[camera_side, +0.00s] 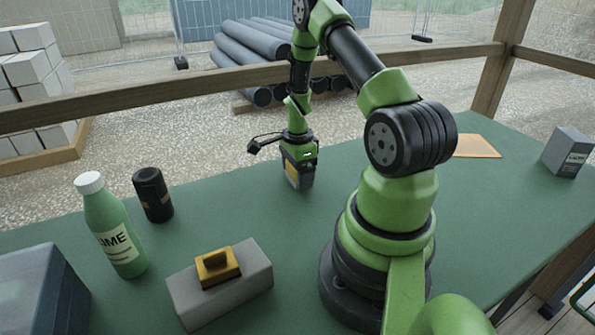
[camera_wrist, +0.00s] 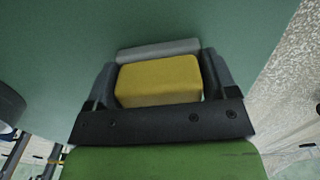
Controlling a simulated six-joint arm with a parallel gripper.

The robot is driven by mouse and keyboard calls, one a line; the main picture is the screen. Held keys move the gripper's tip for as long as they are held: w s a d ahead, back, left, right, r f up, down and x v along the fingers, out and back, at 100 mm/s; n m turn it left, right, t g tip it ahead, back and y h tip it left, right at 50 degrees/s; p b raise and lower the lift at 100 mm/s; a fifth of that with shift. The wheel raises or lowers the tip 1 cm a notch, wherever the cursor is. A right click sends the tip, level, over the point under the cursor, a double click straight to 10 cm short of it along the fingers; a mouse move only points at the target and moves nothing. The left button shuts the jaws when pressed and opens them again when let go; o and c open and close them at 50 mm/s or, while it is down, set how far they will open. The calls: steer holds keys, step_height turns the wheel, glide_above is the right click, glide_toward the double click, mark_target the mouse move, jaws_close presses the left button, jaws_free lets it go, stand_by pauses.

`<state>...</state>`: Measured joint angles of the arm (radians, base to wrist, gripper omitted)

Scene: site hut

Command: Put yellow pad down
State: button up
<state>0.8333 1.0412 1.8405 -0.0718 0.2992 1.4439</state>
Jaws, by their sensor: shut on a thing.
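The yellow pad (camera_wrist: 158,82) is a yellow block between my two fingers in the wrist view, with a grey strip along its far edge. My gripper (camera_side: 299,178) is shut on it and points down over the middle of the green table (camera_side: 245,205). In the side view only a small patch of the pad's yellow shows between the fingers. The fingertips are at or close to the tabletop; I cannot tell whether the pad touches it.
A tan sheet (camera_side: 476,146) and grey box (camera_side: 567,152) lie right.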

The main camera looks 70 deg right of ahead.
steer(key=shift+f, duration=0.15)
steer(key=o, duration=0.8)
step_height(320, 180, up, 12)
steer(key=shift+f, duration=0.1)
steer(key=w+a+r+n+t, duration=0.2)
steer(key=a+r+n+t, duration=0.1)
steer(key=a+r+n, duration=0.9)
steer(key=s+a+r+n+t, duration=0.1)
steer(key=s+a+r+n, duration=0.1)
steer(key=s+a+n, duration=0.1)
steer(key=s+a+r+n+t+y, duration=0.1)
steer(key=s+a+r+n, duration=0.1)
steer(key=a+n, duration=0.2)
steer(key=s+a+r+n+t+y, duration=0.1)
steer(key=s+a+r+n+t, duration=0.1)
steer(key=a, duration=0.4)
steer(key=shift+s+a+r+n, duration=0.4)
steer(key=shift+s+r+n, duration=0.2)
steer(key=shift+s+n, duration=0.3)
